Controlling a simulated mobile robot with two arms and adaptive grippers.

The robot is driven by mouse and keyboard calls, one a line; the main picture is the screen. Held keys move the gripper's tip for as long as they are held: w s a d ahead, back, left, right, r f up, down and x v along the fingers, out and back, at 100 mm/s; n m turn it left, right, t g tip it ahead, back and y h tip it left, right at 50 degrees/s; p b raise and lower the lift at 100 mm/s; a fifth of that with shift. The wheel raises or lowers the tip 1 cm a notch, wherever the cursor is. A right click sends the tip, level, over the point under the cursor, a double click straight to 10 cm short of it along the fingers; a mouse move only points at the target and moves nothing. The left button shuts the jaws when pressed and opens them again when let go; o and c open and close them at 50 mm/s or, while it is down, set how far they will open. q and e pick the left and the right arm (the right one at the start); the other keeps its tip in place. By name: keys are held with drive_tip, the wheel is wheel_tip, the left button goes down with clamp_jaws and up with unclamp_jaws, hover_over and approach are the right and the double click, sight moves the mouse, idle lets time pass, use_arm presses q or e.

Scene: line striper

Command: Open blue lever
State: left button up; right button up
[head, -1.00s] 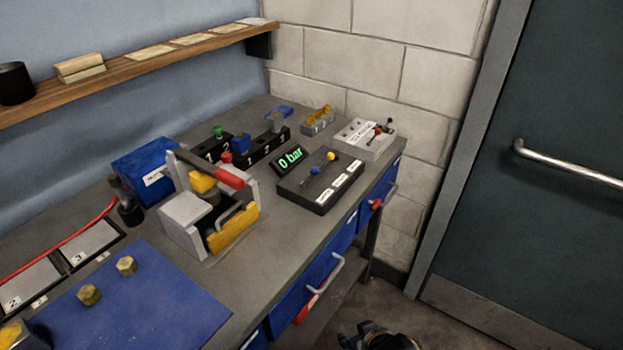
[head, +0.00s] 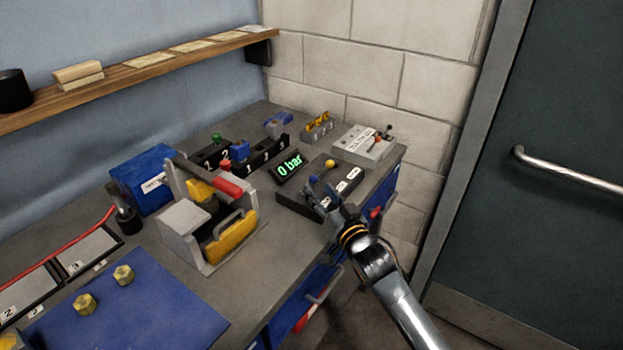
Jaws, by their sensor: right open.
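The blue lever (head: 313,179) has a ball knob and stands on a black valve box (head: 289,201) with white labels, on the workbench. A lever with a yellow ball knob (head: 330,163) stands just behind it on the same box. My right gripper (head: 320,197) is open and empty, over the near side of the box, with its fingers close to the blue knob. I cannot tell whether they touch the lever. The gripper hides part of the box and its labels. My left gripper is out of view.
A display (head: 289,165) reading "0 bar" stands left of the valve box. A grey switch box (head: 362,144) sits behind, near the block wall. Blue drawers are below the bench edge.

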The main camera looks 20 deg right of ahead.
sight(312, 179)
drive_tip(key=w, duration=0.5)
drive_tip(key=shift+w+a, duration=0.2)
drive_tip(key=shift+a, duration=0.2)
clamp_jaws()
